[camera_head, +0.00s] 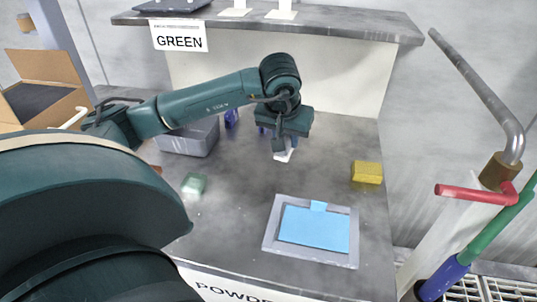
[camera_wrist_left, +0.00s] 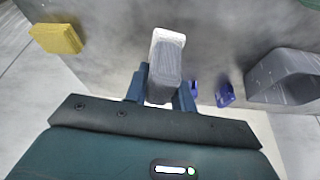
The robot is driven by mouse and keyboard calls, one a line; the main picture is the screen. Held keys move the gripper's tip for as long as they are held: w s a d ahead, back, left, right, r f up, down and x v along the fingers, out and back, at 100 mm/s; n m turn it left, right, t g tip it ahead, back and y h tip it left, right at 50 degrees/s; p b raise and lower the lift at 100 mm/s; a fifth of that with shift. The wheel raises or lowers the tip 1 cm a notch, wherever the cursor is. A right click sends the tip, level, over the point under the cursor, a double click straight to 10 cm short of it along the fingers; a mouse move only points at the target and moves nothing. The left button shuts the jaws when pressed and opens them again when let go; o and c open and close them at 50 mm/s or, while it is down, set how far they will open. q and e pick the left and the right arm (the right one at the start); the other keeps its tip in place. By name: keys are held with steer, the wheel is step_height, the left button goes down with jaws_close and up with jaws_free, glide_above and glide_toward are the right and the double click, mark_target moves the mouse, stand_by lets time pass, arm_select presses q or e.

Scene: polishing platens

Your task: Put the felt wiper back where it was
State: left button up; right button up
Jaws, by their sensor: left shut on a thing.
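The felt wiper (camera_wrist_left: 167,52) is a small block with a white end and a grey body. My left gripper (camera_wrist_left: 163,90) is shut on it, with one blue finger on each side. In the head view the wiper shows as a white patch (camera_head: 286,154) below my left gripper (camera_head: 284,138), over the back middle of the grey worktop (camera_head: 240,220). My arm and gripper hide much of it there. I cannot tell whether it touches the worktop. My right gripper is not in view.
A grey bin (camera_head: 190,140) and a blue item (camera_head: 231,118) stand left of the gripper. A yellow block (camera_head: 367,172) lies right, a green block (camera_head: 194,184) left. A blue sheet (camera_head: 314,228) lies on a grey plate (camera_head: 271,240) in front. A pipe with a red handle (camera_head: 468,193) stands right.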

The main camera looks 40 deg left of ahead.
arm_select(q)
steer(key=shift+n, duration=0.8)
steer(key=a+f, duration=0.1)
steer(key=a, duration=0.1)
steer(key=a+f, duration=0.1)
steer(key=w+a+f, duration=0.1)
steer(key=a, duration=0.1)
steer(key=shift+a+f, duration=0.25)
steer(key=shift+a, duration=0.1)
step_height(320, 180, down, 4)
steer(key=shift+f, duration=0.5)
steer(key=o, duration=0.4)
steer(key=shift+f, duration=0.1)
steer(key=o, duration=0.5)
